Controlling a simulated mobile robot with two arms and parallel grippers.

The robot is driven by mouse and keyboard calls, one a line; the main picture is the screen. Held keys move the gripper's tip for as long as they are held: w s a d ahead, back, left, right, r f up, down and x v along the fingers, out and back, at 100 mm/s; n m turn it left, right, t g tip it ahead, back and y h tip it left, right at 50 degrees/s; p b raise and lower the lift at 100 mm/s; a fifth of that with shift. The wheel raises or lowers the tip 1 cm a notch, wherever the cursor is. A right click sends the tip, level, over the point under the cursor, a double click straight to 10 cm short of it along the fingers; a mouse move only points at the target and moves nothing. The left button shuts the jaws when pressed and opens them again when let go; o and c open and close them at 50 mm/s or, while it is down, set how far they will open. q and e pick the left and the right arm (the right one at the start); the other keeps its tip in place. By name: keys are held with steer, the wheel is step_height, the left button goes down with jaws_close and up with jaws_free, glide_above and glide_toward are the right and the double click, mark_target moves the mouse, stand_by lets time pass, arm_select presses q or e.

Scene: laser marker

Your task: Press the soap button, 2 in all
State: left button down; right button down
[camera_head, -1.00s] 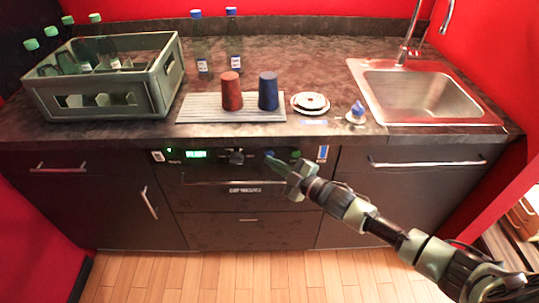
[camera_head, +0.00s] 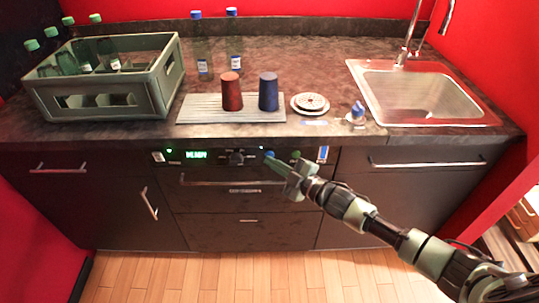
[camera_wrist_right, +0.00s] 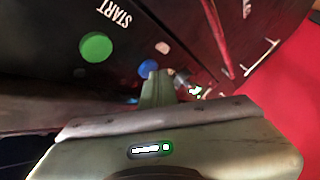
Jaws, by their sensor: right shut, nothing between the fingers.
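The front panel of the dark built-in appliance (camera_head: 221,190) under the counter carries a row of small controls. A blue round button (camera_head: 269,154) sits right of a dark knob (camera_head: 236,157), and a green button (camera_head: 295,155) is right of it. In the right wrist view the blue button (camera_wrist_right: 148,68) is partly hidden behind my fingertips, and the green button (camera_wrist_right: 96,46) is beside the word START. No soap label is readable. My right gripper (camera_head: 271,161) is shut and empty, its tips close to the blue button. I cannot tell if they touch. My left gripper is out of view.
A green-lit display (camera_head: 196,155) is left on the panel, above a horizontal handle (camera_head: 232,183). On the counter stand a grey bottle crate (camera_head: 160,88), red cup (camera_head: 231,91), blue cup (camera_head: 268,91) and plates (camera_head: 310,103). A sink (camera_head: 425,93) is at the right.

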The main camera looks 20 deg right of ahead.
steer(key=shift+s+a, duration=0.15)
steer(key=shift+s, duration=0.4)
steer(key=s+p, duration=0.1)
steer(key=s, duration=0.1)
steer(key=s+a+p, duration=0.1)
steer(key=s+p, duration=0.1)
steer(key=s, duration=0.1)
steer(key=shift+a, duration=0.2)
steer(key=shift+w, duration=0.1)
stand_by(2.3)
steer(key=s, duration=0.2)
steer(key=s+a+b, duration=0.1)
steer(key=shift+s, duration=0.35)
